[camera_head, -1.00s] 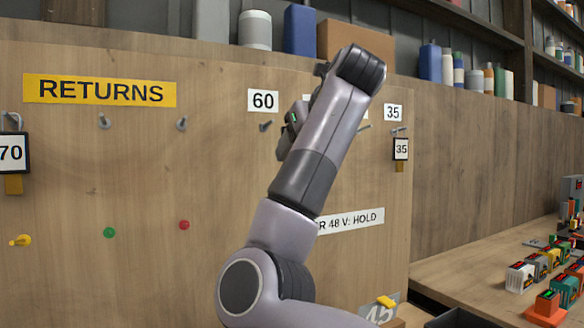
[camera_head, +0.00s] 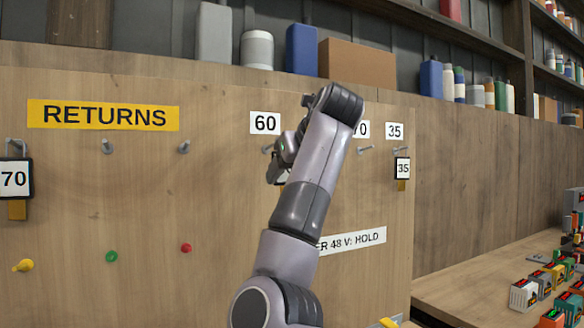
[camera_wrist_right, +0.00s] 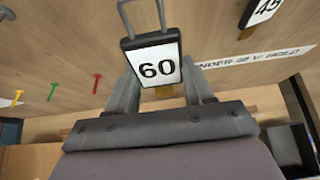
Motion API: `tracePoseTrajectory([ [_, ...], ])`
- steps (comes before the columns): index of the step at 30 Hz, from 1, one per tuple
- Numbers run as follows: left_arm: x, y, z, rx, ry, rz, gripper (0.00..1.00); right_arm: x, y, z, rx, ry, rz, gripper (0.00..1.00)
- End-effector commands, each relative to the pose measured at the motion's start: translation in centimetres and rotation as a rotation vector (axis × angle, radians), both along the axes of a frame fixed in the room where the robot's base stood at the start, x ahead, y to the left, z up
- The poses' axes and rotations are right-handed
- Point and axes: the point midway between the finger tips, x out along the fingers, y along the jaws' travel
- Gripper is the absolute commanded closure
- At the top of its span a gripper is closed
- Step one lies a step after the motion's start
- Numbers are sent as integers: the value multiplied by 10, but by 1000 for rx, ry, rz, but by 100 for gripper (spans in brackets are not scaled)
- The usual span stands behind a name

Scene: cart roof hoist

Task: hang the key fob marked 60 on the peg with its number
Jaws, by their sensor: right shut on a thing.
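The key fob marked 60 (camera_wrist_right: 157,68) has a black frame, a white face and a wire loop at its top. My right gripper (camera_wrist_right: 158,88) is shut on it, with a finger on each side. In the head view, my right gripper (camera_head: 277,166) is just below the peg (camera_head: 267,149) under the 60 label (camera_head: 265,123), close to the board. The fob is mostly hidden there by the gripper. Whether its loop is around the peg or only near it, I cannot tell. My left gripper is out of view.
A fob marked 70 (camera_head: 15,179) hangs at the left under the RETURNS sign (camera_head: 103,115). A fob marked 35 (camera_head: 402,169) hangs at the right. Coloured pins stick out lower left. My arm covers the board's middle.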

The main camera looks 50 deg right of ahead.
Motion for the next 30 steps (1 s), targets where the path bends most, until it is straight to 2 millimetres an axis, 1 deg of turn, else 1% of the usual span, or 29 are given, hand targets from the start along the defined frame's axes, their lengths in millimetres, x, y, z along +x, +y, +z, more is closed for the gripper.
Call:
tracePoseTrajectory([
  [1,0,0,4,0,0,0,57,3,-1,1,0,2,1,84],
  [20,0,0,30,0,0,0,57,39,-13,-1,0,3,0,84],
  [22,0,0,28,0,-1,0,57,42,-13,-4,1,2,1,84],
  [30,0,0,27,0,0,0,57,50,-15,-6,0,-1,2,84],
])
